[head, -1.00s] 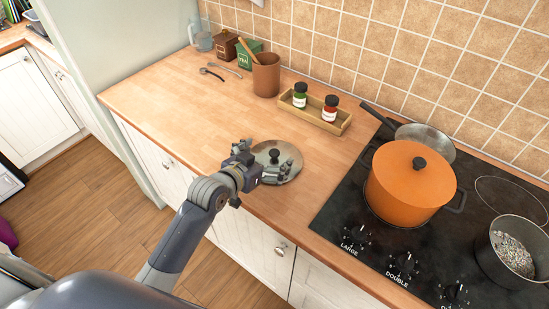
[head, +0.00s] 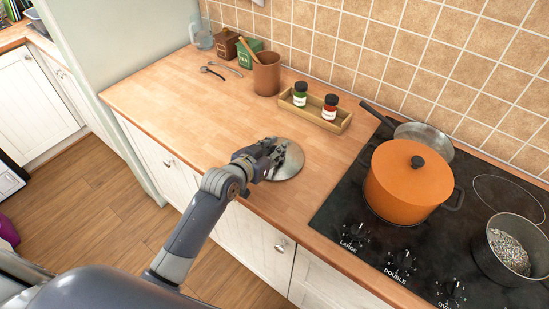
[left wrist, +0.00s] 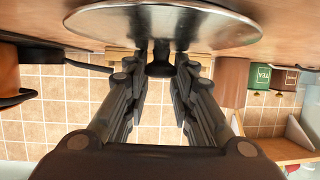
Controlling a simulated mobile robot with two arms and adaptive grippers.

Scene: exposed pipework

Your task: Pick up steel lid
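The steel lid (head: 292,168) is a round, shiny disc lying on the wooden counter, left of the hob. In the left wrist view the lid (left wrist: 205,24) fills the top, with its dark knob (left wrist: 160,66) below it in the picture. My left gripper (head: 276,152) is over the lid and hides its knob in the head view. In the left wrist view the fingers of my left gripper (left wrist: 161,75) are apart, one on each side of the knob, with a gap between them. Whether they touch the knob is unclear. My right gripper is not in view.
An orange pot (head: 408,190) and a pan of small bits (head: 508,252) stand on the black hob (head: 345,210) to the right. A wooden tray (head: 318,115) with two jars lies behind the lid. A brown pot (head: 266,78) stands farther back. The counter's left part is clear.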

